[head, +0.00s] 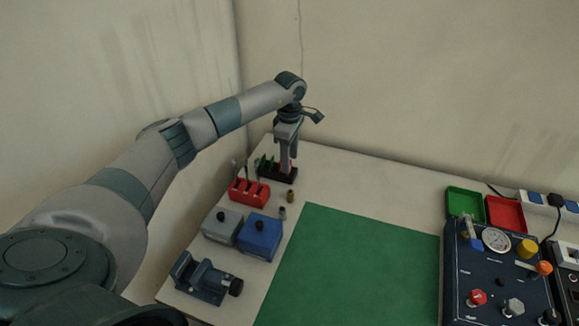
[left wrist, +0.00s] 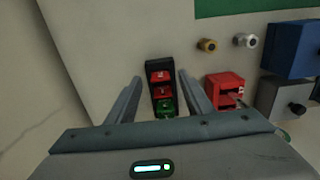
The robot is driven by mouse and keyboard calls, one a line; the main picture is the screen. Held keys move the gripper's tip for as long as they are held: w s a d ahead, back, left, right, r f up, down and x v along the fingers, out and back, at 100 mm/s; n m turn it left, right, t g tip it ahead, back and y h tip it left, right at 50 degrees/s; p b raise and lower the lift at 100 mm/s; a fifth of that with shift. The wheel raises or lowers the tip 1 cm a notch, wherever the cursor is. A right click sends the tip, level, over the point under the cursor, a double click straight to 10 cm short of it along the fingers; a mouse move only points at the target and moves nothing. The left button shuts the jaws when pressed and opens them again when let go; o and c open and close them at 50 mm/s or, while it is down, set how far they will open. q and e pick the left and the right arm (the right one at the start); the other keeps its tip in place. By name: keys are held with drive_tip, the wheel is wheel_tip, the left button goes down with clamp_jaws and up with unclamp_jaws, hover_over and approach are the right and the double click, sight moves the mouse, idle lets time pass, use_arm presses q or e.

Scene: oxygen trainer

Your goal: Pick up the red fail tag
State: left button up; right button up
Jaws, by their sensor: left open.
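The dark tag rack (left wrist: 152,68) stands at the back left of the table; it also shows in the head view (head: 291,179). In the left wrist view it holds two red tags, the outer one (left wrist: 159,77) and the middle one (left wrist: 163,92), and a green tag (left wrist: 167,108) in a row. My left gripper (head: 287,170) points down over the rack. In the wrist view its open fingers (left wrist: 159,78) lie on either side of the row, with nothing clearly gripped. In the head view the gripper hides most of the red tags. My right gripper is out of view.
A red holder (head: 249,192) stands close to the rack, with brass (head: 291,196) and grey (head: 282,213) fittings nearby. Grey (head: 222,226) and blue (head: 259,237) boxes and a vise (head: 206,279) are nearer. The green mat (head: 350,265) is clear; green (head: 465,202) and red (head: 506,214) trays lie right.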

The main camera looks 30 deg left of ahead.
use_arm(q)
drive_tip(key=shift+f+p, duration=0.4)
drive_tip(key=shift+f, duration=0.95)
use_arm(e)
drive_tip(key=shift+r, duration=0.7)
use_arm(q)
drive_tip(key=shift+c, duration=0.4)
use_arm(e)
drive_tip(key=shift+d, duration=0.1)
use_arm(q)
drive_tip(key=c, duration=1)
drive_tip(key=shift+c, duration=0.2)
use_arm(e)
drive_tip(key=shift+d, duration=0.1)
use_arm(q)
drive_tip(key=shift+r, duration=0.15)
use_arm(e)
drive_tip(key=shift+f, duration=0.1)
